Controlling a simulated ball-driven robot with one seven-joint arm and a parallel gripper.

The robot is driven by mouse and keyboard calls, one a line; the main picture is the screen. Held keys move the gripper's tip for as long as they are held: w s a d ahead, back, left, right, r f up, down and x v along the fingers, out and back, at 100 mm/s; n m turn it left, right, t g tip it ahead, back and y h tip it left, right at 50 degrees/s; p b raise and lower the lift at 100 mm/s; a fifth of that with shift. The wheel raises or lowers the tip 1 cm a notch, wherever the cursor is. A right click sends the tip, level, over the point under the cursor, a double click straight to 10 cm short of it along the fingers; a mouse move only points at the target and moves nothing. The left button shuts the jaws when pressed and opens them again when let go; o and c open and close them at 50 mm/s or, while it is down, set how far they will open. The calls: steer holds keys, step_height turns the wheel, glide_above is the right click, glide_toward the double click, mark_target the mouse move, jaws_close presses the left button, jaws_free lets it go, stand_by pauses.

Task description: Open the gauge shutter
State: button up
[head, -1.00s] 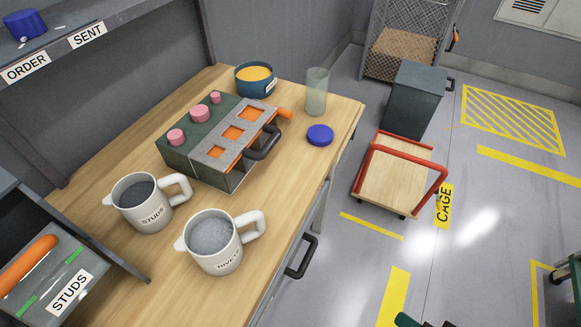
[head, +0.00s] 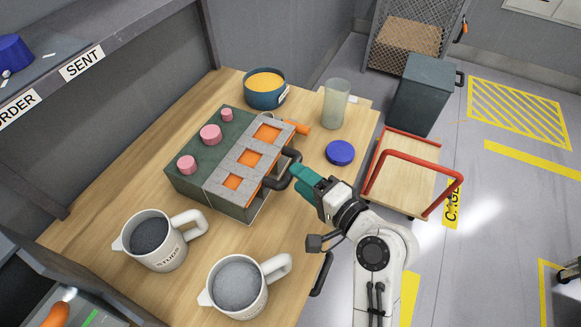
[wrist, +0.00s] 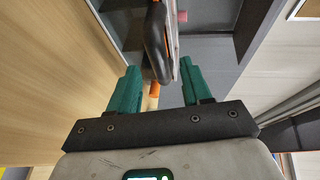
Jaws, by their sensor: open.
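The gauge is a dark green box (head: 188,177) on the wooden bench with several pink knobs on top. A grey plate (head: 222,168) with square windows showing orange covers its right side; I take it for the shutter. A black bar handle (head: 278,180) stands out from that side. My gripper (head: 298,177), with teal fingers, is at the handle's right. In the wrist view, my open gripper (wrist: 158,88) has one finger on each side of the black handle (wrist: 154,45), apart from it. Whether the handle lies fully between the fingertips is hard to tell.
An orange peg (head: 297,127) sticks out at the gauge's far end. A blue bowl (head: 263,96), a clear cylinder (head: 336,105) and a blue disc (head: 340,152) stand beyond. Two white jugs (head: 158,240) (head: 237,287) stand nearer. A red-railed cart (head: 405,175) is on the floor at right.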

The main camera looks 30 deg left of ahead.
steer(key=shift+x, duration=2.2)
jaws_close()
